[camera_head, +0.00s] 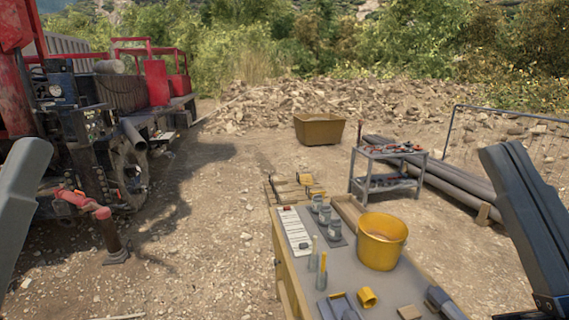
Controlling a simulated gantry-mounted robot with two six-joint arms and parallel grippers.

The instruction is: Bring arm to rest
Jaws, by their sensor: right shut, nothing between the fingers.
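My right arm (528,225) comes in from the right edge, and its grey link slants down toward the bottom right corner. My right gripper (439,298) shows low in the picture over the near right corner of the work table (352,268). It is shut with nothing between its fingers, and its rear part is cut off by the bottom edge. Only a grey link of my left arm (18,205) shows at the left edge. My left gripper is out of the picture.
A yellow bucket (381,241) stands on the table beside grey cups, small bottles (322,270), a white sheet (294,231) and a yellow fitting (367,297). A tool cart (388,169), pipes (460,190) and yellow bin (319,129) stand behind. A red truck (155,85) is left. Gravel left of the table is open.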

